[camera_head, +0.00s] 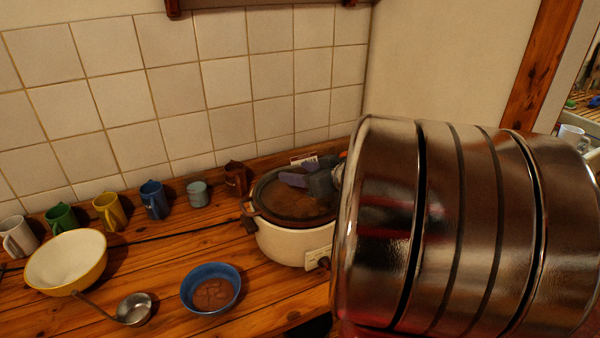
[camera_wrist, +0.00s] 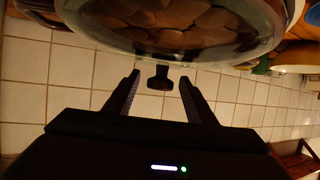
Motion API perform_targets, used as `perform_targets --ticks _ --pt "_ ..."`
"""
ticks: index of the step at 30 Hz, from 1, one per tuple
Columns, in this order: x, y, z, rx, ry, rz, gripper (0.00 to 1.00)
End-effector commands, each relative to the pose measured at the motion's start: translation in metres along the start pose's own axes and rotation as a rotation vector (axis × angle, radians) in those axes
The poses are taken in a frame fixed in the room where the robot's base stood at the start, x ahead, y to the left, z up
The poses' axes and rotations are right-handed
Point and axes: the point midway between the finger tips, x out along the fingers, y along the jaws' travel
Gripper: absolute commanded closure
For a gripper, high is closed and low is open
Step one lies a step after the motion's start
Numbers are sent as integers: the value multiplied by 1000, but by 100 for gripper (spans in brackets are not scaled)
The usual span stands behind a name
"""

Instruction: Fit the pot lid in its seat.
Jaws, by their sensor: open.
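The pot is a cream slow cooker (camera_head: 283,243) with brown food inside, standing on the wooden counter. A dark-rimmed glass lid (camera_head: 290,208) lies over its mouth; in the wrist view the glass lid (camera_wrist: 165,45) fills the top, with brown lumps showing through. Its black knob (camera_wrist: 159,83) stands between my fingers, with a gap on both sides. My gripper (camera_head: 297,176) is open at the lid, its fingers beside the knob and not closed on it. My arm hides the right side of the pot, and I cannot tell whether the lid sits fully flush.
A blue bowl (camera_head: 211,289) of brown food, a ladle (camera_head: 134,309) and a yellow bowl (camera_head: 66,260) lie left of the pot. Several mugs, including a blue mug (camera_head: 154,199), line the tiled wall (camera_head: 170,90). My large metal arm blocks the right side.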

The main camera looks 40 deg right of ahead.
Motion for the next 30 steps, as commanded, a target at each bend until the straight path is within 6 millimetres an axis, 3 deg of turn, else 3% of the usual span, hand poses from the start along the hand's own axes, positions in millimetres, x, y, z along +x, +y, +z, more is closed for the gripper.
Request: perform_targets --ticks 10,30 --pt "-15 1 0 1 1 3 50" --pt "-105 2 1 1 1 4 50"
